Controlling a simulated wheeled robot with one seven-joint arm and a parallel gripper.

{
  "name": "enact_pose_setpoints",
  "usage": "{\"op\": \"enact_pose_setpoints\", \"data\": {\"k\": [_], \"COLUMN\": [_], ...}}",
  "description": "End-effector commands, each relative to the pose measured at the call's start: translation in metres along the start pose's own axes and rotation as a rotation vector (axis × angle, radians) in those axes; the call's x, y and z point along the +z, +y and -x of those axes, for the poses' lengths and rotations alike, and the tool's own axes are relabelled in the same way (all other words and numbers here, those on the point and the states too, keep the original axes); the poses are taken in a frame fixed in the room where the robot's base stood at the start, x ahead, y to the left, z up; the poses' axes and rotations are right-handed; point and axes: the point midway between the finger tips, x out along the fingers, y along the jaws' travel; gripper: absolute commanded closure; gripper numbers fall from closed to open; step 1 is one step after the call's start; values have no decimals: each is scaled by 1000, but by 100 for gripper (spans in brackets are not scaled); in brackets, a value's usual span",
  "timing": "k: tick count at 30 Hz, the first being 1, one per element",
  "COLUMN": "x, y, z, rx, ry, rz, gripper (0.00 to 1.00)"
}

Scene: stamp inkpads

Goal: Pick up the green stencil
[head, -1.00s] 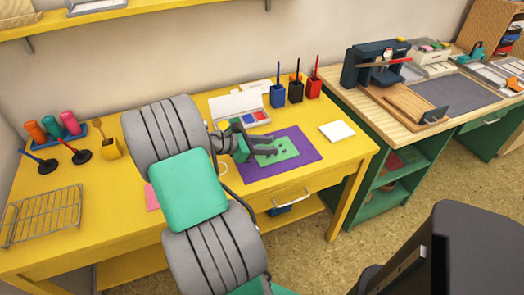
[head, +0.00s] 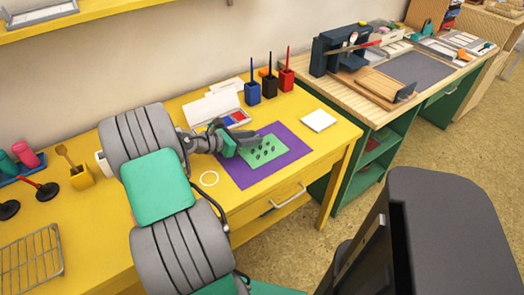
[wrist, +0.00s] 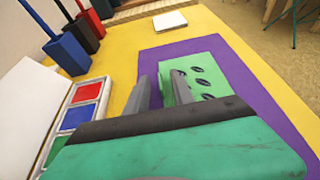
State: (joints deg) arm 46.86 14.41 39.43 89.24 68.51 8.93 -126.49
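The green stencil (head: 264,151) is a flat light-green sheet with several dark holes. It lies on a purple mat (head: 241,179) on the yellow table. In the wrist view the stencil (wrist: 207,78) shows just beyond and to the right of my fingers, partly hidden by the right finger. My gripper (head: 248,136) is low over the stencil's back left edge in the head view. In the wrist view the two fingers of my gripper (wrist: 163,92) stand apart, with mat and a strip of green between them. I cannot tell whether they touch the stencil.
An open inkpad case (head: 213,108) with red and blue pads lies behind my gripper. Blue (head: 253,94), black (head: 270,91) and red (head: 286,80) holders stand at the back. A white block (head: 319,121) lies right of the mat.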

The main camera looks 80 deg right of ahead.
Motion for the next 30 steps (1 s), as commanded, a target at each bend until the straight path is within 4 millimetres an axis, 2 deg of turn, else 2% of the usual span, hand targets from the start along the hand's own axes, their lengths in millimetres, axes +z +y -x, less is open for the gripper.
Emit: {"op": "enact_pose_setpoints", "data": {"k": [5,15,30], "x": [1,1,1], "y": [0,-1,-1], "z": [0,-1,-1], "rx": [-1,-3,-3], "ry": [0,0,0], "rz": [-1,-3,-3], "gripper": [72,100,100]}}
